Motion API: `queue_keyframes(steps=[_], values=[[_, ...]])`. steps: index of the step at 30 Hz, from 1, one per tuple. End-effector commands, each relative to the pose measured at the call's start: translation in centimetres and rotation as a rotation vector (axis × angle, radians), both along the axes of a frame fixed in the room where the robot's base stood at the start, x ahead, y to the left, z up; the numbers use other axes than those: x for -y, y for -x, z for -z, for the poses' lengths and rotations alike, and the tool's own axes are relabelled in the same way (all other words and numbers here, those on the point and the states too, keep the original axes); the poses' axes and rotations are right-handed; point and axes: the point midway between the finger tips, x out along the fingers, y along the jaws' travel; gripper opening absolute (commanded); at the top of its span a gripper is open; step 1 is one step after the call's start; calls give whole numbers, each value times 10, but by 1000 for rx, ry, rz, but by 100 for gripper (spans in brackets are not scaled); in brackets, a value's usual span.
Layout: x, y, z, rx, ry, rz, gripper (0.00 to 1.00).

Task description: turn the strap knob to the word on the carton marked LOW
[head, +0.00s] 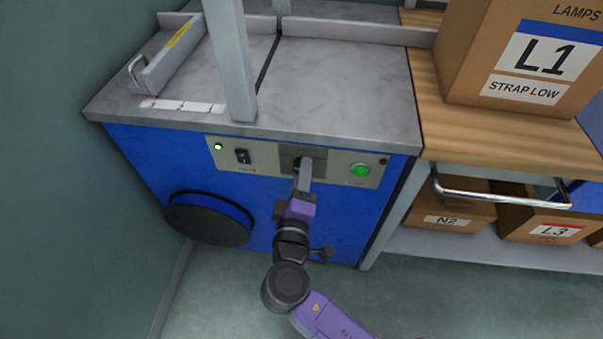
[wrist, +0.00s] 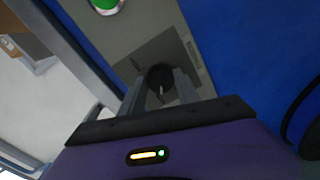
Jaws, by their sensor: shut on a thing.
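The strap knob (wrist: 160,76) is a dark round knob with a light pointer line, on the grey panel in the wrist view. My gripper (wrist: 160,88) has its two fingers on either side of the knob and is shut on it. In the head view my gripper (head: 304,172) reaches the panel (head: 262,160) from the front and hides most of the knob. The words around the knob are not legible. The carton (head: 478,105) marked L1 stands at the right and its label reads STRAP LOW.
The panel also bears a black switch (head: 242,157) and a green button (head: 360,170). A grey post (head: 230,60) rises from the machine top. A wooden bench (head: 460,135) with a metal handle bar (head: 500,196) adjoins at the right. Cartons N2 (head: 445,217) and L3 (head: 550,228) sit below.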

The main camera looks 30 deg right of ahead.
Motion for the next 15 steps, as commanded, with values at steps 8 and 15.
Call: queue_keyframes(steps=[8,15], values=[[-1,0,0,-1,1,-2,58],[0,0,0,0,0,-1,60]])
